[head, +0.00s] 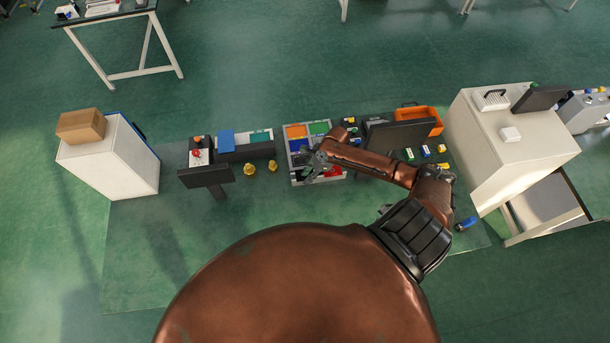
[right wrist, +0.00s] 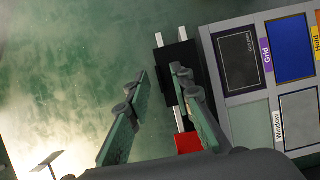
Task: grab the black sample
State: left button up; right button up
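My right gripper (head: 315,160) is over the front left part of a grey tray (head: 320,181) in the head view. In the right wrist view its two fingers (right wrist: 160,74) are apart, with nothing held between them. A black block (right wrist: 171,60) lies beyond and beside the right finger, with a pale bar showing at each end. The finger partly covers it. A flat black panel with a white outline (right wrist: 238,62) is set in the tray next to it. I cannot tell which black piece is the sample. My left gripper is not in view.
The tray has a blue panel (right wrist: 290,48) and grey panels (right wrist: 298,120). A red piece (right wrist: 188,143) is near the right finger. Yellow pieces (head: 249,169) and a dark monitor (head: 205,175) stand to the left. An orange bin (head: 432,114) and white cabinet (head: 500,150) stand right.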

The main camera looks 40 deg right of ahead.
grip_shut()
jog(key=shift+r, duration=0.15)
dwell(0.4)
